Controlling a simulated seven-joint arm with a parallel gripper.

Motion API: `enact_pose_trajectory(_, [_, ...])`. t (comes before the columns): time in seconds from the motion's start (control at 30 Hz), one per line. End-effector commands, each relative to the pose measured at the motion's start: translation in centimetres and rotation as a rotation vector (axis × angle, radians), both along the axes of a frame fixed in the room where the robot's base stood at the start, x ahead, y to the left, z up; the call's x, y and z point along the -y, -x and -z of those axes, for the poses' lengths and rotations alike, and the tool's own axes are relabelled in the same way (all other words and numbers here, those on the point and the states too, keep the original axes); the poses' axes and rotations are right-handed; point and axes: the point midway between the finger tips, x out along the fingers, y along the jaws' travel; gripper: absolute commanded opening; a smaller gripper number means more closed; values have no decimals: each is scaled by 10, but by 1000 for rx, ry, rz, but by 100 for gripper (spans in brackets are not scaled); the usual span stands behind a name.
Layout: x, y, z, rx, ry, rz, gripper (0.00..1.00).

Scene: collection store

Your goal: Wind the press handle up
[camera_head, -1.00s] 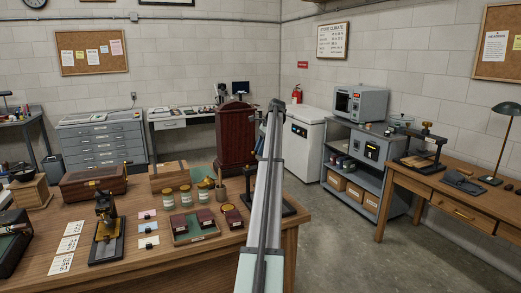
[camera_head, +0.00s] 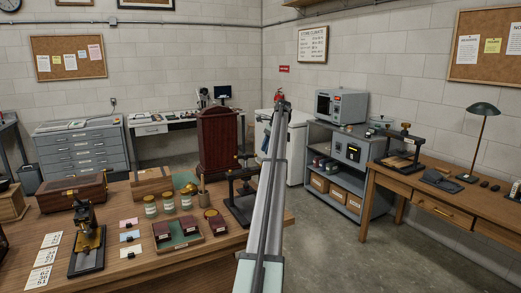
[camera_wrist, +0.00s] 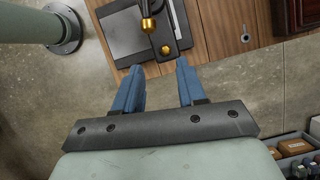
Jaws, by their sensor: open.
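In the wrist view, a press (camera_wrist: 176,32) with a dark base stands on a wooden top, with brass-coloured balls (camera_wrist: 148,24) on its upper parts. My gripper (camera_wrist: 158,70) has two blue fingers, apart and empty, pointing toward the press with a gap before it. In the head view, a black press (camera_head: 240,208) stands on the near table, partly behind my arm. Another press (camera_head: 402,160) stands on the right desk. My gripper is hidden in the head view.
The near table (camera_head: 130,268) also holds a small brass and black press (camera_head: 87,240), jars and a tray (camera_head: 180,246). A grey shelf unit (camera_head: 345,207) stands behind. A lamp (camera_head: 480,125) stands on the right desk (camera_head: 400,183). Floor (camera_head: 325,255) between table and desk is clear.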

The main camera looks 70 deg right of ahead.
Motion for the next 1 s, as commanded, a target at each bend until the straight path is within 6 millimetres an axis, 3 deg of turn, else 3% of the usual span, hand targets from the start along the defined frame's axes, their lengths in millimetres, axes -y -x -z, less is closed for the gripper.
enact_pose_trajectory(0.37, [3,4,0,1,1,0,40])
enact_pose_trajectory(0.47, [2,-1,0,1,1,-3,50])
enact_pose_trajectory(0.63, [-11,-41,-11,3,11,-43,66])
enact_pose_trajectory(0.83, [-50,-102,-45,11,46,-109,67])
enact_pose_trajectory(1.0, [-90,-136,-70,-5,84,-147,67])
